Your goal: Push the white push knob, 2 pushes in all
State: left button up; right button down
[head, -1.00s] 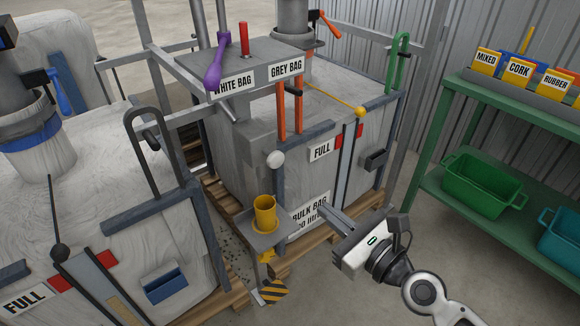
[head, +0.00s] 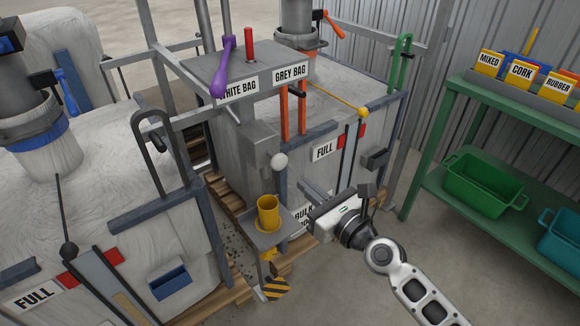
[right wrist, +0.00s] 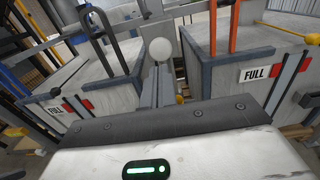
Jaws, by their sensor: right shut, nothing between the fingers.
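The white push knob (head: 279,160) is a round ball on the front of a grey box (head: 250,140) below the bag signs. It also shows in the right wrist view (right wrist: 161,49), straight beyond the fingertips. My right gripper (head: 303,186) is shut and empty, its fingers pointing up and left toward the knob from the lower right. In the right wrist view the closed fingers (right wrist: 158,80) reach up to just below the knob; a small gap seems to remain in the head view. My left gripper is not in view.
A yellow cup (head: 268,213) stands on a small grey shelf (head: 280,238) below the knob. A purple lever (head: 222,72) and a red rod (head: 249,44) are above. A green rack (head: 440,130) with bins (head: 483,185) stands at the right.

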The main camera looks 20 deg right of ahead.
jog(key=x, duration=0.6)
jog(key=shift+w+a, duration=0.1)
jog(key=shift+w, duration=0.15)
jog(key=x, duration=0.2)
jog(key=shift+w+a, duration=0.15)
jog(key=shift+w, duration=0.2)
jog(key=shift+r, duration=0.2)
jog(key=b, duration=0.1)
send_near(281, 163)
jog(key=v, duration=0.4)
jog(key=shift+s, duration=0.3)
jog(key=shift+f, duration=0.25)
